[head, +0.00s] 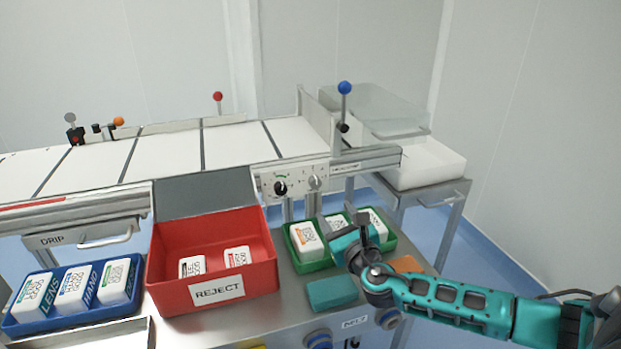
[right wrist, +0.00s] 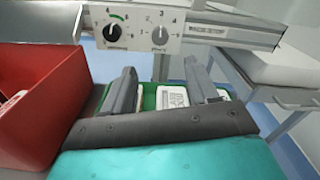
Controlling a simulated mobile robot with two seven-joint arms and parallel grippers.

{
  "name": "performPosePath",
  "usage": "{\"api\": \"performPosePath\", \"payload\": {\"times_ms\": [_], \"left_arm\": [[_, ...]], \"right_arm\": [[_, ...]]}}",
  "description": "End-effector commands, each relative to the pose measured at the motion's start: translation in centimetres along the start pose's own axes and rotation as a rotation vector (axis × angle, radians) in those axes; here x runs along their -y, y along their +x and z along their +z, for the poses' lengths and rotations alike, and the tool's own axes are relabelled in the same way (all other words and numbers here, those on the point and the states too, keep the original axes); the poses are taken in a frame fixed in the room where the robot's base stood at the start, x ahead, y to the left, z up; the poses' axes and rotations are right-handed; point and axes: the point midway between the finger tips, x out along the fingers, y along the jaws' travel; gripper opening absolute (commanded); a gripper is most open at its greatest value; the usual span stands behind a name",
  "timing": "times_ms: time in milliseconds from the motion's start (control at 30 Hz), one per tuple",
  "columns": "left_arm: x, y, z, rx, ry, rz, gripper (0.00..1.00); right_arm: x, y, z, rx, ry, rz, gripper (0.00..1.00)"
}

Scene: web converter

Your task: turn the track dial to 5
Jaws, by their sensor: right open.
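A pale control panel (head: 297,181) on the front rail of the converter carries two dials. The grey dial (head: 314,182) on the right has numbers around it, with 3 at the top and 4 to its right in the right wrist view (right wrist: 160,35). The black dial (head: 280,188) on the left has a green arc above it. The small labels cannot be read, nor can the grey dial's exact setting. My right gripper (head: 361,224) is open and empty, in front of and below the panel; its two fingers (right wrist: 160,75) point toward the panel, apart from both dials. My left gripper is out of view.
A red REJECT bin (head: 215,308) stands left of my right gripper. A green tray (head: 310,263) with white cartons lies below the panel, under the fingers. A blue tray (head: 75,318) is far left. A white tub (head: 425,165) stands at the right.

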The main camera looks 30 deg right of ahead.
Motion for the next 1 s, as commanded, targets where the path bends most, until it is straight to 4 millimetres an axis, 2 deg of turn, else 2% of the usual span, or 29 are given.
{"api": "performPosePath", "payload": {"times_ms": [133, 233, 400, 700, 833, 1000], "left_arm": [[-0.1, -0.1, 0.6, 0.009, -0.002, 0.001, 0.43], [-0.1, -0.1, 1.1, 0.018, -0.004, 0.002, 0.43], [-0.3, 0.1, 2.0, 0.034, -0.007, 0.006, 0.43], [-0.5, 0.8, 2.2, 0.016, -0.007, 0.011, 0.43], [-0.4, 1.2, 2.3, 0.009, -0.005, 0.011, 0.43], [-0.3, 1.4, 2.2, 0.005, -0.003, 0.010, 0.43]], "right_arm": [[-0.1, 0.7, -0.1, 0.000, 0.002, 0.000, 0.58], [0.0, 2.0, -0.1, 0.000, 0.004, -0.002, 0.58], [-0.1, 5.1, -0.1, 0.001, 0.005, -0.002, 0.58], [-0.1, 10.4, -0.2, 0.000, 0.006, -0.001, 0.58], [-0.1, 11.8, -0.2, -0.001, 0.004, -0.001, 0.58], [-0.1, 12.7, -0.2, -0.002, 0.004, 0.001, 0.58]]}}
